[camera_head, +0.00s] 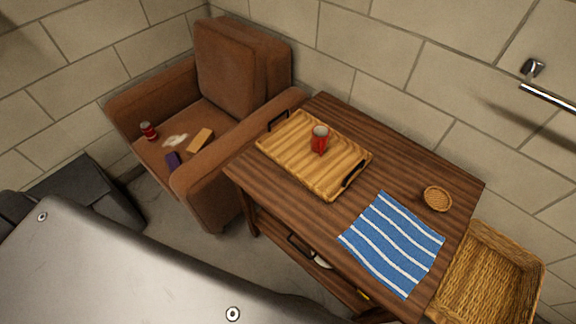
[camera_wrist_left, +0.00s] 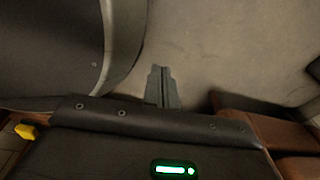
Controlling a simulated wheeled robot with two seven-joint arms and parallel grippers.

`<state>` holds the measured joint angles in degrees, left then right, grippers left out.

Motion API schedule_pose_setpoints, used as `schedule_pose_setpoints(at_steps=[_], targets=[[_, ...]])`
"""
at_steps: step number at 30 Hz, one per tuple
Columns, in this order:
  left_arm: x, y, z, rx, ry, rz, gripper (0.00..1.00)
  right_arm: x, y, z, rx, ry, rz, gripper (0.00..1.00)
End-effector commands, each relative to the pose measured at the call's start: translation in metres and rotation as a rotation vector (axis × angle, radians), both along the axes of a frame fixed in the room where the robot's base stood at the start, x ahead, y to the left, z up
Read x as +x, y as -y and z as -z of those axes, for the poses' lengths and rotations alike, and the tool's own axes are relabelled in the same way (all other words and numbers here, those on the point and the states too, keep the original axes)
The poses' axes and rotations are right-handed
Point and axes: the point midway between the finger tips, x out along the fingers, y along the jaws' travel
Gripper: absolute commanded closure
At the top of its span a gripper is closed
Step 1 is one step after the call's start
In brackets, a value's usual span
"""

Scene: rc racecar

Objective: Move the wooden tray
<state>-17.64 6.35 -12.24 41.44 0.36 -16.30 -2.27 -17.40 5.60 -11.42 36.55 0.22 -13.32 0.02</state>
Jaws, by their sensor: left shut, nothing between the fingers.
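The wooden tray (camera_head: 290,152) lies flat on the dark wooden table (camera_head: 405,155), toward its far left end. It has dark handles at two opposite ends. Neither gripper shows in the head view. The tray does not show in the left wrist view.
A blue striped cloth (camera_head: 393,243) and a small woven coaster (camera_head: 438,198) lie on the table. A wicker basket (camera_head: 490,275) stands at the table's right end. A brown armchair (camera_head: 215,110) holding a red can (camera_head: 148,131) and several small items stands left. Brick walls lie behind.

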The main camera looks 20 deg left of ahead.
Motion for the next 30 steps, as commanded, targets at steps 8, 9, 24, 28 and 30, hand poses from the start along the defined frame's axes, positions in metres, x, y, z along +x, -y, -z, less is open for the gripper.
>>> schedule_pose_setpoints(at_steps=[8,9,24,28,30], targets=[[0.178,0.018,-0.148,0.072,0.208,0.4,1.0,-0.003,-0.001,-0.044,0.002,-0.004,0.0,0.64],[0.196,0.025,-0.174,0.085,0.234,0.461,1.0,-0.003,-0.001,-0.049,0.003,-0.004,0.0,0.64],[0.281,0.089,-0.406,0.269,0.475,1.108,1.0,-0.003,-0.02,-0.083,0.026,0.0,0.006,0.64],[0.298,0.096,-0.421,0.4,0.531,1.408,1.0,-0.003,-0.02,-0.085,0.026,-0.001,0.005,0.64],[0.306,0.097,-0.425,0.485,0.554,1.578,1.0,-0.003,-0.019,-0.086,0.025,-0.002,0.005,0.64]])
